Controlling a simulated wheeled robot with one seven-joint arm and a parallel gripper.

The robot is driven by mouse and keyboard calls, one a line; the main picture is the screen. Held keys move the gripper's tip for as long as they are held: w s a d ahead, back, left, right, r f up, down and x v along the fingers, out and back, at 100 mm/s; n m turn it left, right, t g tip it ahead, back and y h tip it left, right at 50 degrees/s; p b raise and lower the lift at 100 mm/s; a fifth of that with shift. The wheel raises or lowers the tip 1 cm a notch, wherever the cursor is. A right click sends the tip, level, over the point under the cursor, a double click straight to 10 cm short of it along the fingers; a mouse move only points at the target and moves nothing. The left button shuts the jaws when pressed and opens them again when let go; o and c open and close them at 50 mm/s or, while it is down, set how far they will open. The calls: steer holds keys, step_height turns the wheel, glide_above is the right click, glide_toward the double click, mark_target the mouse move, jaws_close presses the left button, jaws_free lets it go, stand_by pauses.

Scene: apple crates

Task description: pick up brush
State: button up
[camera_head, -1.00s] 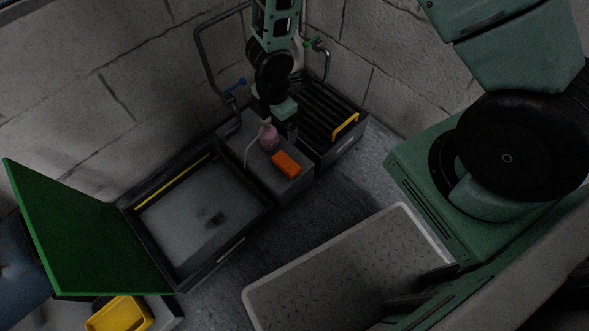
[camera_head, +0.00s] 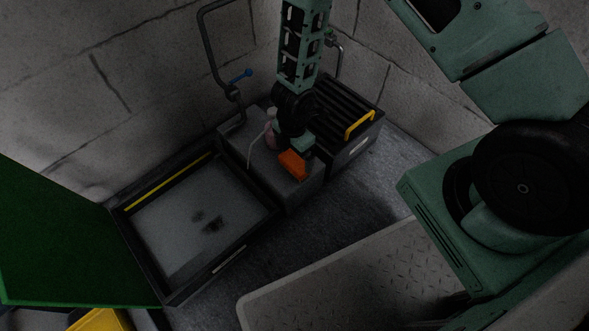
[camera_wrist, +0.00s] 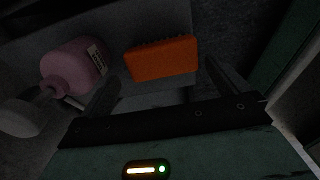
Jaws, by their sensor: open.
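The orange brush (camera_head: 293,164) lies on the grey ledge (camera_head: 255,165) between the basin and the slatted crate. In the wrist view the brush (camera_wrist: 161,59) shows its orange side, with dark bristles along its far edge. My gripper (camera_wrist: 165,85) is open, its two fingers to the left and right of the brush and nearer to the camera, with nothing held. In the head view my gripper (camera_head: 301,146) is right above and behind the brush, partly covering the ledge. Whether the fingers touch the brush cannot be told.
A dark basin (camera_head: 225,265) with dark spots lies left, the slatted crate with a yellow handle (camera_head: 360,125) right. A pipe with a blue valve handle (camera_head: 241,75) rises behind. A green panel (camera_head: 70,245) stands far left.

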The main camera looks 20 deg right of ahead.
mark_target(294, 161)
step_height(294, 161, down, 6)
steer(key=b, duration=0.3)
steer(key=shift+s+d+r+b, duration=0.1)
steer(key=shift+r+b, duration=0.05)
steer(key=shift+b, duration=0.15)
steer(key=c, duration=0.8)
step_height(294, 161, up, 10)
steer(key=p, duration=0.6)
steer(key=shift+r, duration=0.1)
